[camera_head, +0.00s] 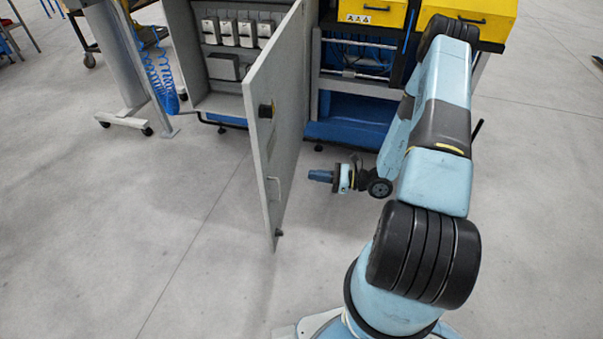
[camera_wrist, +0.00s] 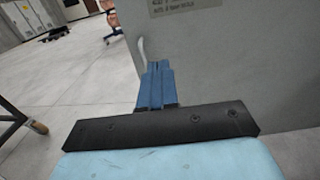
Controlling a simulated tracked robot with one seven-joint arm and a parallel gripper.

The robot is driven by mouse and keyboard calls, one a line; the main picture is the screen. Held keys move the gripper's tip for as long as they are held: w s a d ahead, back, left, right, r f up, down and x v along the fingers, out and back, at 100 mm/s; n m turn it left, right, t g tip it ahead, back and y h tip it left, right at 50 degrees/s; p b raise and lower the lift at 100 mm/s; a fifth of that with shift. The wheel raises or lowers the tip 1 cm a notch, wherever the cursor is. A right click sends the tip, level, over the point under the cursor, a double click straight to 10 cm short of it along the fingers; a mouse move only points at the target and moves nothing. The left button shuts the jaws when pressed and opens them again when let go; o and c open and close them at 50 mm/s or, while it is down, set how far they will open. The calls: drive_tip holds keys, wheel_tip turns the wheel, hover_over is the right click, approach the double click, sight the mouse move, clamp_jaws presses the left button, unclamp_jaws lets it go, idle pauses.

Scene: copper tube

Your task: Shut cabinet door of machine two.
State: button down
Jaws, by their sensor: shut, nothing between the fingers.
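The cabinet door (camera_head: 268,135) is a grey panel standing wide open, swung out toward me from the grey cabinet (camera_head: 188,55) in the head view. It has black latches and a pale handle on its face. My gripper (camera_head: 312,175) is shut and empty, to the right of the door and pointing left at it, with a small gap in the head view. In the wrist view, the blue fingers of my gripper (camera_wrist: 158,72) are together in front of the grey door panel (camera_wrist: 230,80). A pale curved handle (camera_wrist: 142,50) shows just beyond the fingertips. Contact cannot be told.
The open cabinet shows several grey electrical boxes (camera_head: 242,32). A blue and yellow machine (camera_head: 370,80) stands right of the cabinet. A grey stand (camera_head: 115,60) with a coiled blue hose (camera_head: 160,75) is at left. The floor left of the door is clear.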

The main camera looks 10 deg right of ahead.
sight(270, 170)
drive_tip(key=x, duration=1.3)
